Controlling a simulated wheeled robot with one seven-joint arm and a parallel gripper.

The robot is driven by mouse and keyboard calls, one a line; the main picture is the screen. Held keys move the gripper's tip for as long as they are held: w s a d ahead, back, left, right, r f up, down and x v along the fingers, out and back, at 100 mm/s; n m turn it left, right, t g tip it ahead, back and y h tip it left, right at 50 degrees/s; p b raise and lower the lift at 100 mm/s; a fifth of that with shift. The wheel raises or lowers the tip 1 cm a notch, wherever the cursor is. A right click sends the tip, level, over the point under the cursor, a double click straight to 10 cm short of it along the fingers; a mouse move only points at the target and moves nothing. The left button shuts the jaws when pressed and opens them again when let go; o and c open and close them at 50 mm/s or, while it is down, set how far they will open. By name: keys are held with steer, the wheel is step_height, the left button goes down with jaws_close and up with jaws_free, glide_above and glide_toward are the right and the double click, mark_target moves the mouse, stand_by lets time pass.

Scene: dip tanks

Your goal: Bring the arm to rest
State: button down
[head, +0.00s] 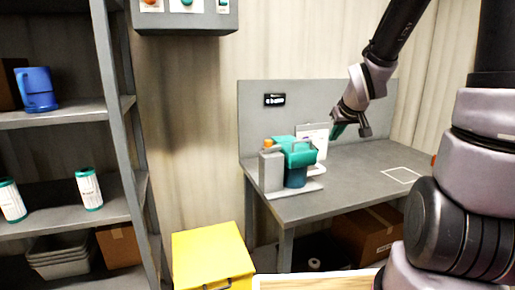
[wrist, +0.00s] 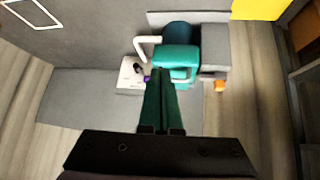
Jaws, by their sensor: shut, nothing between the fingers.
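My arm reaches in from the right in the head view, bent downward over the grey table (head: 350,170). My gripper (head: 338,131) is shut and empty, in the air above the table, to the right of a teal-and-grey device (head: 298,150). In the wrist view, my gripper's green fingers (wrist: 160,75) lie together and point toward the device's teal top (wrist: 176,58). The fingertips overlap the device in that picture; I cannot tell the exact gap. The device has a grey block (head: 271,171) with an orange knob on its left side.
A yellow bin (head: 212,258) stands on the floor left of the table. A grey shelf (head: 60,115) at the left holds a blue jug (head: 37,90) and labelled canisters (head: 89,189). A cardboard box (head: 367,234) sits under the table. The tabletop near the white outlined square (head: 401,175) is clear.

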steer(key=s+r+m+y, duration=0.1)
steer(key=s+r+m, duration=0.2)
steer(key=s+r, duration=0.4)
steer(key=s+r+m+g, duration=0.1)
steer(key=s+r+m, duration=0.1)
steer(key=s+r, duration=0.5)
steer(key=s+a, duration=0.1)
steer(key=s, duration=0.5)
steer(key=shift+r+m+y, duration=0.35)
steer(key=shift+m+y, duration=0.05)
steer(key=shift+w, duration=0.1)
